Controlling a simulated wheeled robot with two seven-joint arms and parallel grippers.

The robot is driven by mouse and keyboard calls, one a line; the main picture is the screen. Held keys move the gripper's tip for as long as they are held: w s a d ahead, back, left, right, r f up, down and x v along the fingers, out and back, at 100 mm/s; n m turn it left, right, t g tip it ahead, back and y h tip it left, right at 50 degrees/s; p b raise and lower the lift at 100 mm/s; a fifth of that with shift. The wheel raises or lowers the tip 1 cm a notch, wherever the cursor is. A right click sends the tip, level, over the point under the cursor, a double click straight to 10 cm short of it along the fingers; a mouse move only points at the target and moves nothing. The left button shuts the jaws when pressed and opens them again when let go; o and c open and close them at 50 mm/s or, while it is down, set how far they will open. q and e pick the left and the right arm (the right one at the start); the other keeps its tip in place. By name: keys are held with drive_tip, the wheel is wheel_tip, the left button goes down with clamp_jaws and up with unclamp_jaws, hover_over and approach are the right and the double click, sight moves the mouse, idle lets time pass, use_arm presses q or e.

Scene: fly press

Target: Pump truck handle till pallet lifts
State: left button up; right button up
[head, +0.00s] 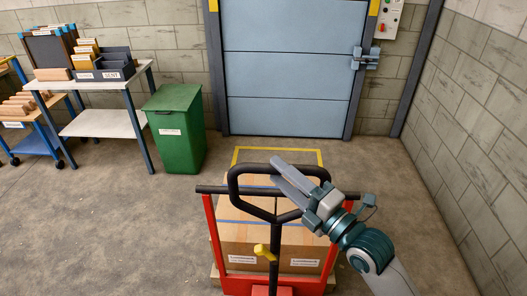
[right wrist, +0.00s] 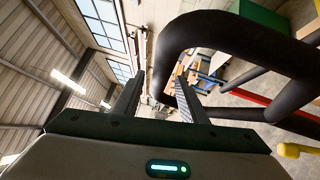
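The pallet truck's black loop handle (head: 233,188) stands upright in front of the load, with a yellow lever (head: 262,250) on its shaft. My right gripper (head: 278,174) is at the loop's upper right, fingers pointing up-left. Its two fingers are apart. In the right wrist view the handle (right wrist: 185,45) curves close beside and behind one finger of the gripper (right wrist: 160,85); I cannot tell whether they touch. My left gripper is not in view.
A green bin (head: 178,130) stands left of the load. A workbench (head: 100,124) with trays is at the far left. A blue shutter door (head: 290,70) and a yellow floor outline (head: 278,150) lie behind the load.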

drive_tip(key=p+x, duration=0.2)
drive_tip(key=x, duration=0.4)
drive_tip(key=shift+a, duration=0.1)
clamp_jaws()
